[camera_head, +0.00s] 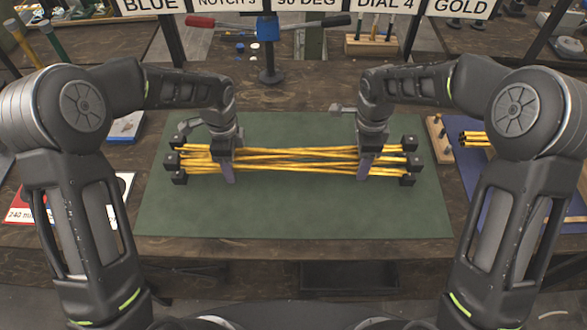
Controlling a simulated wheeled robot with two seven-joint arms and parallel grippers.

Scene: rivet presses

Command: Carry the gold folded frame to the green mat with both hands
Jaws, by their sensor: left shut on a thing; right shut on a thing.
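The gold folded frame (295,158) is a bundle of long yellow rods with black end blocks. It lies lengthwise from left to right over the middle of the green mat (300,212); I cannot tell whether it touches the mat. My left gripper (227,168) is shut on the frame near its left end. My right gripper (367,165) is shut on the frame near its right end. The jaws hide small parts of the rods.
A blue mat (480,190) with more yellow rods (475,138) lies to the right, partly behind my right arm. A wooden block (438,140) stands by the green mat's right edge. A press post (270,65) stands behind. The mat's front is clear.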

